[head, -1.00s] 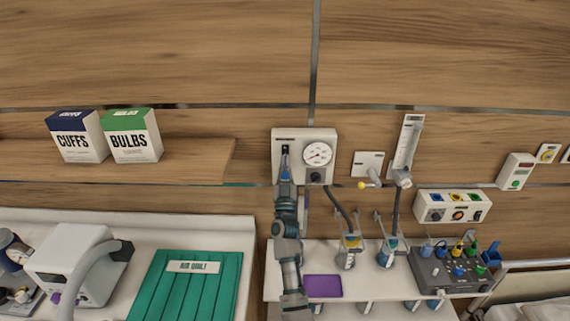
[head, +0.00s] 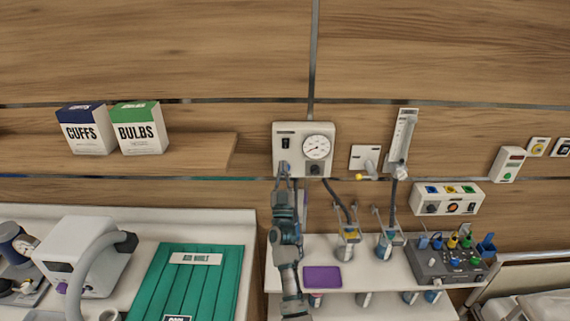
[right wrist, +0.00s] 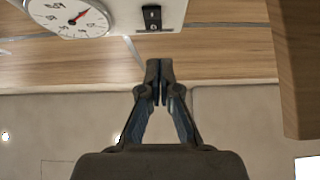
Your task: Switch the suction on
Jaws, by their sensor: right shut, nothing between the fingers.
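The suction unit (head: 289,162) is a pale box on the wooden wall, with a round white gauge (head: 316,148) on its right and a small black rocker switch (head: 285,143) on its left. In the right wrist view the switch (right wrist: 152,17) and part of the gauge (right wrist: 68,14) show at the top. My right gripper (head: 283,168) is just below the switch in the head view, apart from it. In the right wrist view its fingertips (right wrist: 159,66) are together and empty, pointing toward the unit. My left gripper is not in view.
A shelf (head: 200,150) with two boxes is on the left. A wall outlet with a yellow-tipped knob (head: 364,160) and a flowmeter (head: 402,140) are right of the unit. Below is a white shelf (head: 330,252) with a purple pad (head: 322,277) and hanging jars.

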